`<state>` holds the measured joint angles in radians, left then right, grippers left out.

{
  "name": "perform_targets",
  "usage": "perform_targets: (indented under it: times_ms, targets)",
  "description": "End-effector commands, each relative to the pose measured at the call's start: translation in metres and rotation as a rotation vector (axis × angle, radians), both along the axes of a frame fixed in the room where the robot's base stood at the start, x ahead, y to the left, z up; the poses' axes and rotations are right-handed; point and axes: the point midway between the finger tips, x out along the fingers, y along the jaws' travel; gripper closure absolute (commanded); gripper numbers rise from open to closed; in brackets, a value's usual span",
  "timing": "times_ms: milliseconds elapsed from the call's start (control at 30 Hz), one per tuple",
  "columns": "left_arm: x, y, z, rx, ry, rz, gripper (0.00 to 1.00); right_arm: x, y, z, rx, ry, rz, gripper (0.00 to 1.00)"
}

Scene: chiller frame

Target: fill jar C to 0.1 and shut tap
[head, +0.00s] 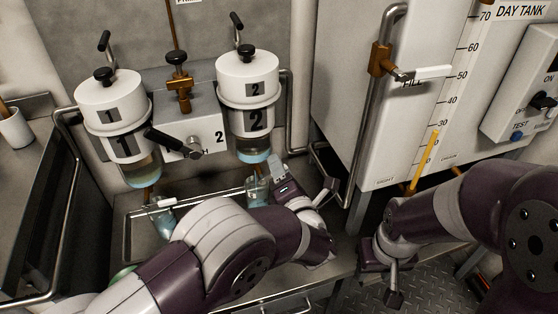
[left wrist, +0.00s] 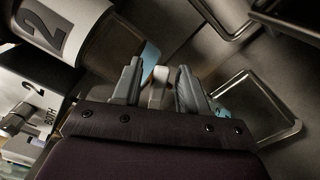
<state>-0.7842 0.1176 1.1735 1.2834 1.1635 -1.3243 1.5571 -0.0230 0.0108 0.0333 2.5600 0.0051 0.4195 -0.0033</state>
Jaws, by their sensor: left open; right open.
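A clear jar (head: 257,191) stands under filter bowl 2 (head: 254,143), partly hidden by my left gripper; another jar (head: 163,222) stands under filter bowl 1 (head: 141,172). No letter or fill mark is readable on either jar, so I cannot tell which is C. A white tap handle (head: 166,202) shows above the jar on the left. My left gripper (head: 279,170) is open just right of the jar under bowl 2. In the left wrist view, a pale handle-like piece (left wrist: 158,84) lies between its fingers (left wrist: 158,88). My right gripper (head: 383,281) is open and empty.
A metal tray (head: 129,235) lies under the bowls. A black changeover lever (head: 165,141) sits between them. The white day tank (head: 350,110) with its level gauge and fill valve (head: 381,60) stands on the right. A white cup (head: 15,130) is at far left.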

Motion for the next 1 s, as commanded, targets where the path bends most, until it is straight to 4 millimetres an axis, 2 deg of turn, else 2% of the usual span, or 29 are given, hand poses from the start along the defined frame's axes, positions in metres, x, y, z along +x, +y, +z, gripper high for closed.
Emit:
perform_targets:
  times_ms: [167,267,300,667,1000]
  targets:
    - [0.000,0.000,0.000,0.000,0.000,0.000,0.57,0.000,0.000,0.000,0.000,0.000,0.000,0.57]
    - [0.000,0.000,0.000,0.000,0.000,0.000,0.87,0.000,0.000,0.000,0.000,0.000,0.000,0.57]
    - [0.000,0.000,0.000,0.000,0.000,0.000,1.00,0.000,0.000,0.000,0.000,0.000,0.000,0.57]
    - [0.000,-0.001,-0.003,0.039,0.014,0.000,1.00,0.000,0.000,0.000,0.000,0.000,0.000,0.57]
    - [0.001,-0.005,-0.012,0.245,0.081,-0.001,1.00,0.000,0.000,0.004,0.000,0.000,0.000,0.57]
